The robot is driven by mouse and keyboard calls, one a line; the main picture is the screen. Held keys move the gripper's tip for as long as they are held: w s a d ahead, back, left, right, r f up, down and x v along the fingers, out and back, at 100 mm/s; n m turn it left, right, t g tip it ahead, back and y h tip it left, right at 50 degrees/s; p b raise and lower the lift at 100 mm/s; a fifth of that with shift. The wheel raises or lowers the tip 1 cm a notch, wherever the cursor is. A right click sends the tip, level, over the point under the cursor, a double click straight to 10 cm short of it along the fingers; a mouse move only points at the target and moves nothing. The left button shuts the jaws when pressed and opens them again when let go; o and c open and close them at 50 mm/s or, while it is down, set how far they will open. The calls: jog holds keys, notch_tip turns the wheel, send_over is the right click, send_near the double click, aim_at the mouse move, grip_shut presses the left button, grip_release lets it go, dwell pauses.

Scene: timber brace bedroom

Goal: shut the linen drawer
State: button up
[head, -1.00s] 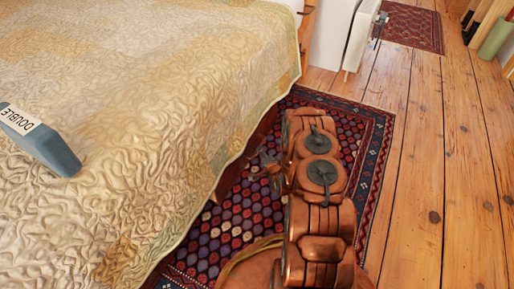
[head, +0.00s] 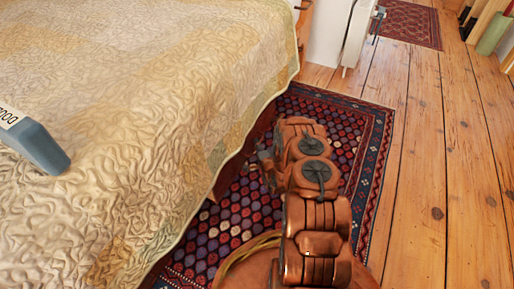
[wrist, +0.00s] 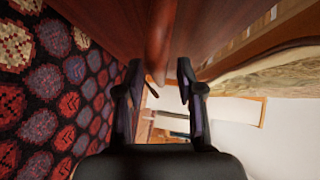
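The linen drawer (head: 232,172) is a red-brown wooden front low under the bed's quilt edge, mostly hidden in the head view. In the wrist view its dark red wood (wrist: 100,22) fills the top, with a rounded brown handle (wrist: 157,40) standing out from it. My gripper (wrist: 160,75) is open, its two black fingers apart with the handle's end between or just beyond them. I cannot tell whether they touch it. In the head view the gripper is mostly hidden by my copper arm, close to the bed side.
The bed with a cream quilt (head: 150,90) fills the left; a blue-grey block (head: 38,148) with a label lies on it. A patterned rug (head: 364,150) lies under my arm. Bare floorboards (head: 430,170) are clear on the right. A white panel (head: 357,35) stands beyond.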

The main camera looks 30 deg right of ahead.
jog(key=shift+w+d, duration=0.1)
jog(key=shift+w, duration=0.3)
grip_shut()
dwell(0.5)
